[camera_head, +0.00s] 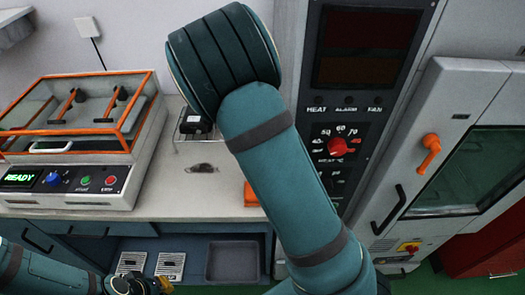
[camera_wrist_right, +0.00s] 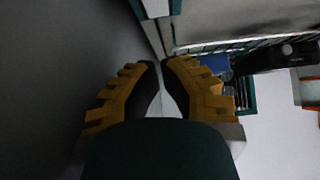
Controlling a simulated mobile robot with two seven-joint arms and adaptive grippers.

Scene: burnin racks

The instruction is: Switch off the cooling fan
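The tall control panel (camera_head: 350,130) at the right carries HEAT, ALARM and FAN labels; the FAN label (camera_head: 375,109) is at its upper right. A red knob (camera_head: 337,146) sits below them inside a ring of numbers. Small controls lower down are partly covered by my right arm, and I cannot pick out the fan switch. My right gripper is out of the head view; in the right wrist view its yellow fingers (camera_wrist_right: 162,64) are almost together at the tips, with nothing visible held. My left gripper (camera_head: 154,286) is low at the left, its fingers unclear.
A bench (camera_head: 175,180) holds an orange-framed machine (camera_head: 75,140) with a READY display and a small black device (camera_head: 194,122) on a wire rack. A cabinet door with an orange handle (camera_head: 429,150) stands right of the panel. A dark tray (camera_head: 232,262) lies below the bench.

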